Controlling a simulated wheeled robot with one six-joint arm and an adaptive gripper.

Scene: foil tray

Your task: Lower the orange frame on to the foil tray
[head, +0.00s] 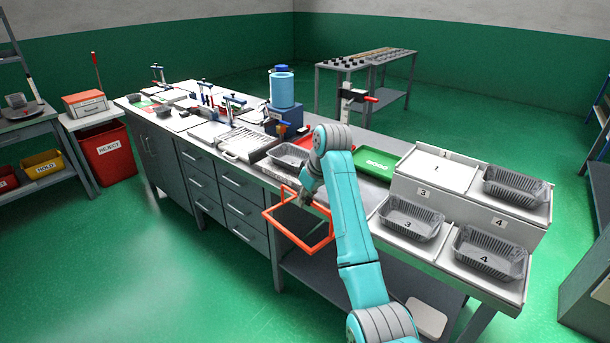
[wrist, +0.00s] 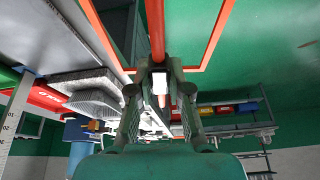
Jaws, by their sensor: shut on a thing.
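The orange frame (head: 286,232) is an open rectangle of thin bars, held in the air at the bench's front edge and tilted in the head view. My gripper (head: 307,196) is shut on it. In the wrist view my gripper's fingers (wrist: 160,85) close on an orange bar (wrist: 157,30) of the frame. A grey foil tray (head: 290,158) sits on the bench behind the frame, partly hidden by my arm. The frame is apart from this tray. More foil trays stand at the right, one marked 3 (head: 408,224) and one marked 4 (head: 486,257).
Another foil tray (head: 515,184) stands on the raised white step (head: 435,170). A green tray (head: 374,164) lies behind my arm. A blue cylinder machine (head: 283,90) and a grey ribbed unit (head: 243,143) stand farther left. Open floor lies before the bench.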

